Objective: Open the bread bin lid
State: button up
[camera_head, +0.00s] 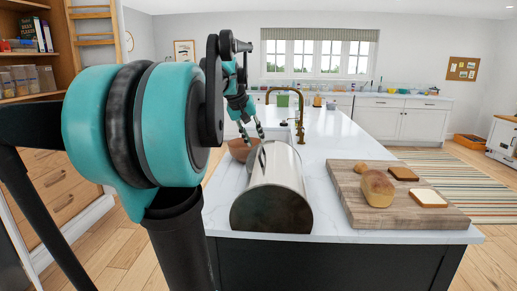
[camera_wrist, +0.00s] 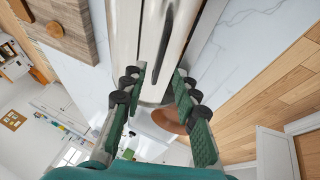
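The bread bin (camera_head: 277,187) is a shiny metal barrel with dark end panels, near the front of the white counter. Its curved lid looks down. A thin dark strip, seemingly the handle (camera_head: 263,155), runs along the lid; it also shows in the wrist view (camera_wrist: 167,32). My gripper (camera_head: 254,136) is just past the bin's far end, its fingers pointing down. In the wrist view my gripper (camera_wrist: 158,76) has its two green-padded fingers apart, with nothing held between them. The bin (camera_wrist: 150,60) lies just beyond the fingertips; I cannot tell if they touch it.
A brown bowl (camera_head: 240,149) stands behind the bin, close to my gripper. A wooden board (camera_head: 345,190) with a loaf (camera_head: 377,188) and bread slices lies to the right. A brass tap (camera_head: 299,110) rises behind. Some bare counter (camera_head: 325,152) lies between bin and board.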

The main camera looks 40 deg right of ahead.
jog(key=shift+v, duration=2.25)
jog(key=w+a+f+n+t+y, duration=0.1)
jog(key=w+a+f+n+t, duration=0.25)
jog(key=w+a+f, duration=0.95)
jog(key=w+a+f+n+t+y, duration=0.1)
jog(key=a+f+n+t+y, duration=0.15)
jog(key=a+f, duration=0.9)
jog(key=s+a+f+n+y, duration=0.15)
jog(key=a+f, duration=0.25)
jog(key=a, duration=0.4)
jog(key=s+a+f+n+y, duration=0.1)
jog(key=s+a+f+n, duration=0.2)
jog(key=a, duration=0.4)
jog(key=s+f+m+g, duration=0.1)
jog(key=s+f+g, duration=0.1)
jog(key=s+f, duration=0.6)
jog(key=s, duration=0.4)
